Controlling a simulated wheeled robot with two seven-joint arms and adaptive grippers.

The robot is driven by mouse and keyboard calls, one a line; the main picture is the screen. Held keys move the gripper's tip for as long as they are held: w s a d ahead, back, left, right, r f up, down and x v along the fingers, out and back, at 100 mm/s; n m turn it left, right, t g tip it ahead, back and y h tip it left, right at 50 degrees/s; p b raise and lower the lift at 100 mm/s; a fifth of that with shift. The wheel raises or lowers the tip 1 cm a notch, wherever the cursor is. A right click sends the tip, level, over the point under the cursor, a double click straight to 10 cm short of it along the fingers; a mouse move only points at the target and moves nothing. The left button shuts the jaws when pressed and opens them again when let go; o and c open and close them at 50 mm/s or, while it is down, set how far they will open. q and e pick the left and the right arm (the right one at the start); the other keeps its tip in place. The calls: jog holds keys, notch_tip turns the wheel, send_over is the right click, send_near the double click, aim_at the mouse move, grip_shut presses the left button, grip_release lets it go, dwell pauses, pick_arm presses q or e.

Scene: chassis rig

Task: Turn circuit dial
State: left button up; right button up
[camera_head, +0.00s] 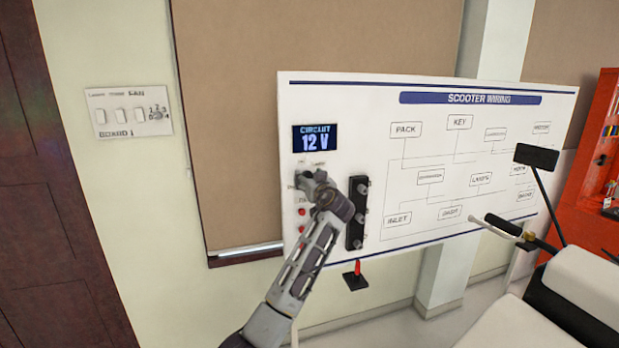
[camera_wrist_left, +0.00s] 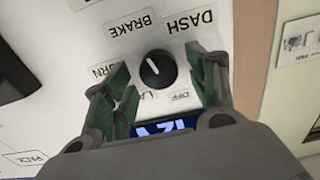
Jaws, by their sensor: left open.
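The circuit dial is a round black knob (camera_wrist_left: 158,69) with a white pointer line, on the white wiring board (camera_head: 340,100). In the left wrist view, labels around it read DASH, BRAKE and OFF, with others partly covered. The pointer is toward the upper left there, near BRAKE. The circuit display (camera_head: 317,139) above the dial reads 12 V. My left gripper (camera_wrist_left: 163,88) is open, with its green-padded fingers on either side of the knob and a gap to each side. In the head view my left gripper (camera_head: 307,182) hides the dial. My right gripper is out of view.
A black strip with knobs (camera_head: 357,212) is just right of my left arm, and red buttons (camera_head: 302,211) are below the gripper. A scooter (camera_head: 560,290) stands at the lower right. A wall switch panel (camera_head: 129,111) is at the left.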

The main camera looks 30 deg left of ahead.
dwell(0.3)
pick_arm(q)
jog(key=c, duration=1)
jog(key=shift+w+m, duration=0.1)
jog(key=shift+m, duration=0.2)
jog(key=shift+c, duration=0.2)
jog(key=shift+f+m+b, duration=0.1)
jog(key=shift+m+b, duration=0.2)
jog(key=shift+m, duration=1.1)
jog(key=m, duration=0.4)
jog(key=shift+w+m, duration=0.1)
jog(key=shift+m, duration=2.1)
jog(key=shift+d, duration=0.1)
